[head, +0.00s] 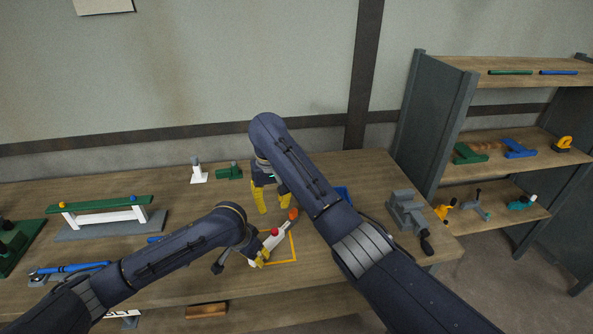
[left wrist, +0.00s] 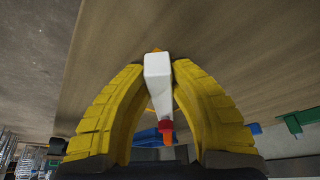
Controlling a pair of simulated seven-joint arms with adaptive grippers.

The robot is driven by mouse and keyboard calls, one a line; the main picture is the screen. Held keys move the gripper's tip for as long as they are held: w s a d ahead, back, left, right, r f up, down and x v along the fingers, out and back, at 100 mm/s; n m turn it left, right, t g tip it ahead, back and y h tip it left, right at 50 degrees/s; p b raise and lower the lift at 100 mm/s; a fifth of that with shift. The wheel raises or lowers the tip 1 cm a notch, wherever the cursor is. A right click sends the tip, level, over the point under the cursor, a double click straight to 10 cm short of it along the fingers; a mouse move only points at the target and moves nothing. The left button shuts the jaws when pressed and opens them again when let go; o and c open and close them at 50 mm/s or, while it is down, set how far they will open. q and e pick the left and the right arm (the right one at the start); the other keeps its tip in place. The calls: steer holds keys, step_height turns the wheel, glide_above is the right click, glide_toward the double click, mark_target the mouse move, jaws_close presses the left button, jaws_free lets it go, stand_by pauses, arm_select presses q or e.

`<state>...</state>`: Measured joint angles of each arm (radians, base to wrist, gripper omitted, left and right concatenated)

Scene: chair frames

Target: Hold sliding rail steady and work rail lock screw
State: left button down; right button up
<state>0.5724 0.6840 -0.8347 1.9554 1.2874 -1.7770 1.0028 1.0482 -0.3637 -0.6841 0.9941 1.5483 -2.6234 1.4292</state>
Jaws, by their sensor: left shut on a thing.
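The white sliding rail (head: 267,243) lies at a slant over the table's front middle, beside a yellow outline. A red knob (head: 275,232), perhaps the lock screw, sits on it; an orange-red knob (head: 293,214) is at its far end. My left gripper (head: 261,259) is shut on the rail's near end. In the left wrist view the white rail (left wrist: 158,80) stands between the yellow fingers, with a red part (left wrist: 166,127) beyond it. My right gripper (head: 272,203) is open, its yellow fingers apart and pointing down, above and behind the rail. Nothing shows between them.
A yellow square outline (head: 294,252) marks the table. A grey vise (head: 405,211) stands right, a green-topped bench frame (head: 105,207) left. A white part (head: 198,174) and a green part (head: 230,172) stand at the back. A shelf unit (head: 430,125) is beyond the right edge.

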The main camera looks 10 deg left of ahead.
arm_select(q)
steer(key=shift+f, duration=0.1)
steer(key=c, duration=1.2)
jaws_free()
steer(key=shift+o, duration=0.2)
steer(key=shift+r, duration=0.2)
steer(key=v, duration=1.1)
steer(key=shift+s+r, duration=0.15)
steer(key=shift+r, duration=0.2)
